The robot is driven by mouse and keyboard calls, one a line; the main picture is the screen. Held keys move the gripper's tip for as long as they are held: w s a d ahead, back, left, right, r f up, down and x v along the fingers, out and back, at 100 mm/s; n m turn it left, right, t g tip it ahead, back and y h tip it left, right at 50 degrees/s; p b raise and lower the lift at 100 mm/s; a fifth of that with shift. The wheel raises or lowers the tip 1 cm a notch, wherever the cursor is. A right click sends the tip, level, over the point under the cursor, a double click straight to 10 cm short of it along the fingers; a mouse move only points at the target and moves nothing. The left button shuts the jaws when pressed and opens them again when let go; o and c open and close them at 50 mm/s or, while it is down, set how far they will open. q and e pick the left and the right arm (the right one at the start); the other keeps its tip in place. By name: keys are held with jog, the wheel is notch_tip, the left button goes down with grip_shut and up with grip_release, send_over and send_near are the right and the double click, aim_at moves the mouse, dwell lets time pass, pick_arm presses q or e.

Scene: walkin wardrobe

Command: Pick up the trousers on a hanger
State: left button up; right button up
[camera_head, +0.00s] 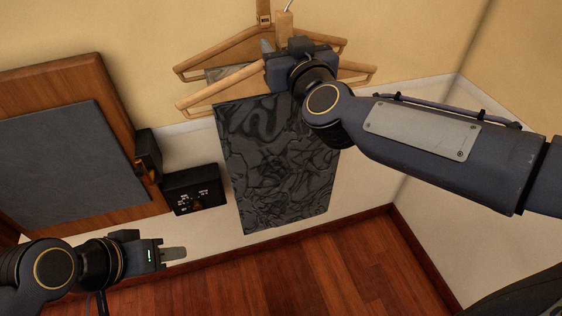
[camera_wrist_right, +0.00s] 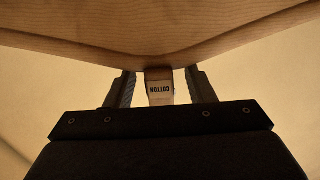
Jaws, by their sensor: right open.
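The trousers (camera_head: 275,180), dark grey with a swirling pattern, hang against the wall in the head view. They hang below a pale wooden hanger (camera_head: 222,88), whose middle is hidden by my right gripper (camera_head: 273,50). In the right wrist view the hanger's wood (camera_wrist_right: 160,38) spans the top.
A second wooden hanger (camera_head: 225,52) shows behind the first. A wood-framed grey panel (camera_head: 60,160) is at the left, with a black box (camera_head: 192,189) beside the trousers. The wooden floor (camera_head: 330,265) is clear below. A wall corner is at right.

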jog(key=shift+x, duration=1.15)
jog(key=shift+s, duration=0.1)
grip_shut()
jog(key=shift+r, duration=0.15)
